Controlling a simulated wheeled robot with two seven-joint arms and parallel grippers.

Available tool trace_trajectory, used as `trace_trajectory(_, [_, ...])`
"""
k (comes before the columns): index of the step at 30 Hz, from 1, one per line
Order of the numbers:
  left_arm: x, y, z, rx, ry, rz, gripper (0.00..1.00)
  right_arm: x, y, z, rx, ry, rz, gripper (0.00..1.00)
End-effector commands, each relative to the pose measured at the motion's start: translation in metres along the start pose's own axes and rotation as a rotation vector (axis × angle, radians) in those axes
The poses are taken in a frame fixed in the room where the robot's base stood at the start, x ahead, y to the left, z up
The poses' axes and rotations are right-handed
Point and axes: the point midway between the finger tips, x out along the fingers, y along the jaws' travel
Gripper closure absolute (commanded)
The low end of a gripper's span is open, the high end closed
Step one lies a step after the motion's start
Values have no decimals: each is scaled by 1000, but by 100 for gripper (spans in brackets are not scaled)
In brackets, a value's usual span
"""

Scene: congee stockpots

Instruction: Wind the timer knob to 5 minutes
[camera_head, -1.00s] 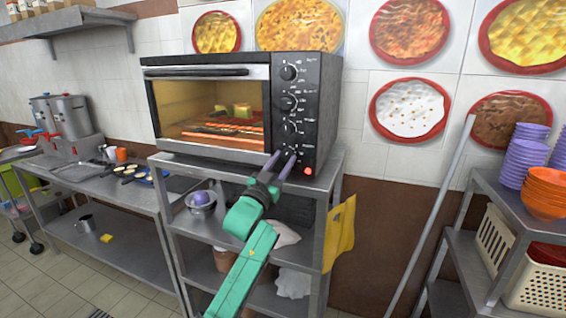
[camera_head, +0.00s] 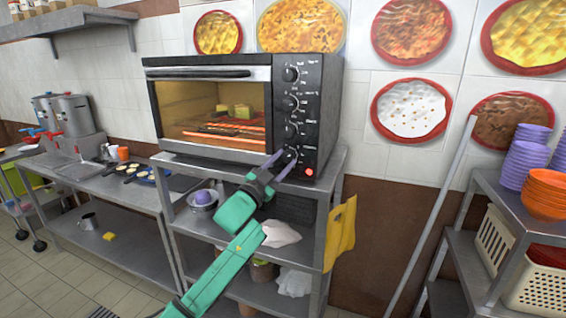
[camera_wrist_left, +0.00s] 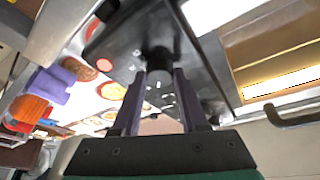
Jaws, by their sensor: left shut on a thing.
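A black toaster oven (camera_head: 325,110) stands on a metal shelf unit, with a column of several black knobs on its right-hand panel. My left gripper (camera_head: 287,155) is shut on the lowest knob, its two purple fingers on either side of it. The fingers hide much of this knob and its markings in the head view, so I cannot read its setting. In the left wrist view the knob (camera_wrist_left: 158,60) sits between the fingertips (camera_wrist_left: 160,75). My right gripper is in neither view.
A red light (camera_head: 309,172) glows beside the lowest knob. The other knobs (camera_head: 290,103) are just above. Food glows behind the oven's glass door (camera_head: 210,112). A pole (camera_head: 432,220) leans on the wall.

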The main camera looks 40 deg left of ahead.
Motion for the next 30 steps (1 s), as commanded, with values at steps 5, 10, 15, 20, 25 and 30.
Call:
trace_trajectory(5, [0,1,1,-1,-2,1,27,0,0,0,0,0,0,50])
trace_trajectory(10, [0,0,1,-2,-1,0,27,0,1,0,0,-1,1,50])
trace_trajectory(15, [-2,1,1,-2,-1,0,27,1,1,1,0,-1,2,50])
trace_trajectory(20, [-19,3,4,-1,-3,2,27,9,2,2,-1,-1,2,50])
trace_trajectory(25, [-59,4,6,0,-5,3,27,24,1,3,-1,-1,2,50])
trace_trajectory(30, [-104,4,6,-3,-6,3,27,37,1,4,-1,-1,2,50])
